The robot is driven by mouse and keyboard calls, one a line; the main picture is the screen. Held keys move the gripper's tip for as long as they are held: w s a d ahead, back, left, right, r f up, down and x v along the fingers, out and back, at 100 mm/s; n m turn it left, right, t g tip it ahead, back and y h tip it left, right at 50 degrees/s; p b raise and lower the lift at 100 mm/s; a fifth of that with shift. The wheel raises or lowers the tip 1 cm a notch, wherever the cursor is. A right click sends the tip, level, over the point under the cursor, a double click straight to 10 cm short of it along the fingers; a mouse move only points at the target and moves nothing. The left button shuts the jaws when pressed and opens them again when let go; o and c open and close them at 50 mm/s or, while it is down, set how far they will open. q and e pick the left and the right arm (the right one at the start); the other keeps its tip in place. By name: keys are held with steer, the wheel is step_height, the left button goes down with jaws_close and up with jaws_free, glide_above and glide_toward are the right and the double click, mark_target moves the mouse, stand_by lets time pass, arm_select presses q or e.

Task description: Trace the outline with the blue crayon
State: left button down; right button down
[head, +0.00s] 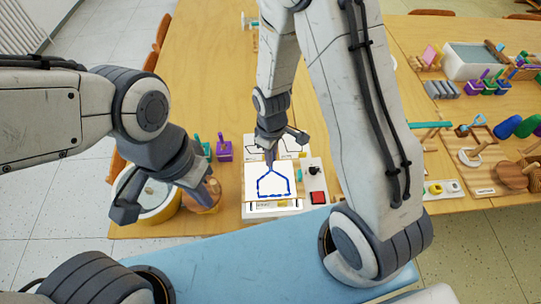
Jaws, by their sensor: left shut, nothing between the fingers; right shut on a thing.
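A white sheet (274,186) lies on a pale board on the table, below my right gripper. It carries a thick blue house-shaped outline (274,195) with a peak, two sides and a bottom line. My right gripper (270,156) points down at the peak of the shape, shut on a slim bluish crayon. The crayon is mostly hidden by the fingers, and I cannot tell whether its tip touches the sheet. My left gripper (197,182) is shut and empty, to the left of the sheet, above or in front of an orange-brown container.
A white and yellow round tub (153,208) and purple and green holders (224,151) stand left of the board. A red button (319,197) and black knob (314,170) are to its right. Wooden toys and a grey-topped tray (474,56) fill the right table.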

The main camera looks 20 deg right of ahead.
steer(key=shift+f+b, duration=0.35)
steer(key=shift+f, duration=0.1)
stand_by(0.6)
steer(key=shift+r+p, duration=0.1)
steer(key=shift+p, duration=0.2)
steer(key=shift+r+p, duration=1.85)
steer(key=shift+r, duration=0.15)
steer(key=shift+a+f, duration=0.1)
steer(key=shift+f, duration=0.05)
steer(key=shift+s+a+f+b, duration=0.25)
steer(key=shift+a, duration=0.2)
steer(key=shift+s+a+f+b, duration=0.2)
steer(key=shift+a, duration=0.2)
